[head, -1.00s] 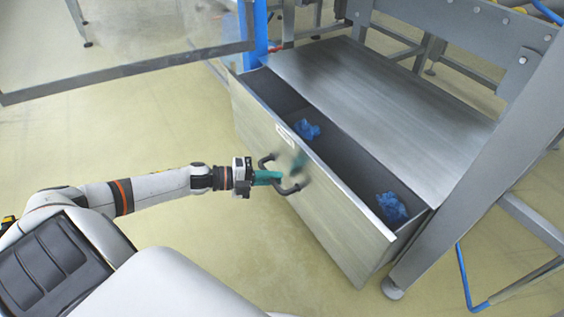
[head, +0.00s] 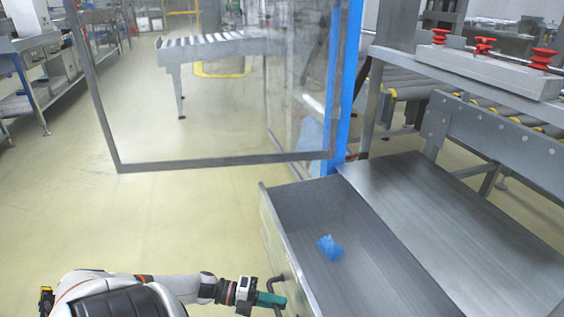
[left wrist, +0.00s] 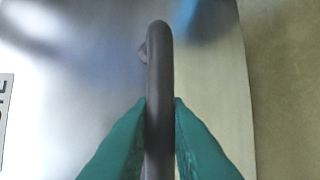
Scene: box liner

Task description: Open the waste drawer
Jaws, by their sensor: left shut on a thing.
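The waste drawer (head: 375,262) is a grey metal drawer that stands pulled out from under the machine, and its inside shows in the head view. A crumpled blue piece (head: 329,248) lies on its floor. My left gripper (head: 272,300), with green fingers, is at the drawer's front near the bottom of the head view. In the left wrist view its green fingers (left wrist: 160,135) are shut on the dark drawer handle (left wrist: 159,75), one on each side. Part of the handle also shows in the head view (head: 277,281). My right gripper is not in view.
A clear framed panel (head: 215,90) hangs beside a blue post (head: 343,90), left of the drawer. A flat metal top (head: 450,205) lies right of the drawer. Red knobs (head: 484,46) sit on the machine above. The floor left of the drawer is clear.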

